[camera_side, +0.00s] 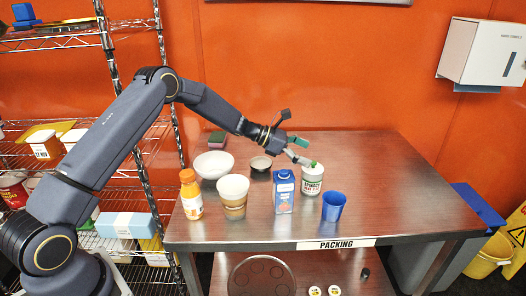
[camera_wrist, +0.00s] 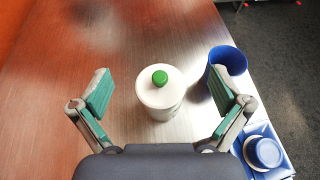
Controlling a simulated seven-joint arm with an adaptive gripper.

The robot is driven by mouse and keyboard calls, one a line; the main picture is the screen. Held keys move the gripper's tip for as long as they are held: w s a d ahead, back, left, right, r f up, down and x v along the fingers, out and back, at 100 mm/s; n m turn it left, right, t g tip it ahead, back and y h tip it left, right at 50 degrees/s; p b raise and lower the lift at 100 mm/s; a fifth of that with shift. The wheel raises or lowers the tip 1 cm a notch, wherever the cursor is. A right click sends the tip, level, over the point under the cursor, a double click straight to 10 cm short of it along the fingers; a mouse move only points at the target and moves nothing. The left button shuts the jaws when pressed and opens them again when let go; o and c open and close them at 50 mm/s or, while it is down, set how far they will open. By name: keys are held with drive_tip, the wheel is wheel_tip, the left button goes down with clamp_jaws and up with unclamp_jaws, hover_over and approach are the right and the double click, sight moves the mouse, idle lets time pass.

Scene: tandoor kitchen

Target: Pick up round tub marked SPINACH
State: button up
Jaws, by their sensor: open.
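The round tub marked SPINACH (camera_side: 312,181) stands upright on the right part of the steel table. It has a white lid with a green knob and a dark green label. In the wrist view the tub (camera_wrist: 160,95) shows from above, between and a little beyond my open fingers. My gripper (camera_side: 298,152) is above and just behind the tub in the side view. In the wrist view my gripper (camera_wrist: 168,97) is open and empty, with green pads apart on both sides of the tub. No contact with the tub is visible.
A blue cup (camera_side: 333,207) stands close right of the tub; in the wrist view this cup (camera_wrist: 231,60) is near the right finger. A blue-white carton (camera_side: 284,192) stands left of it. A paper cup (camera_side: 233,196), orange bottle (camera_side: 191,195) and bowls are farther left.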

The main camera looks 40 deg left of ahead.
sight(304, 168)
wheel_tip(304, 168, down, 6)
drive_tip(key=shift+a+r, duration=0.1)
drive_tip(key=shift+w+d+f, duration=0.55)
drive_tip(key=shift+d+f, duration=0.2)
drive_tip(key=shift+d, duration=0.05)
drive_tip(key=shift+w+d+f, duration=0.15)
drive_tip(key=shift+w+d, duration=0.15)
drive_tip(key=c, duration=1.5)
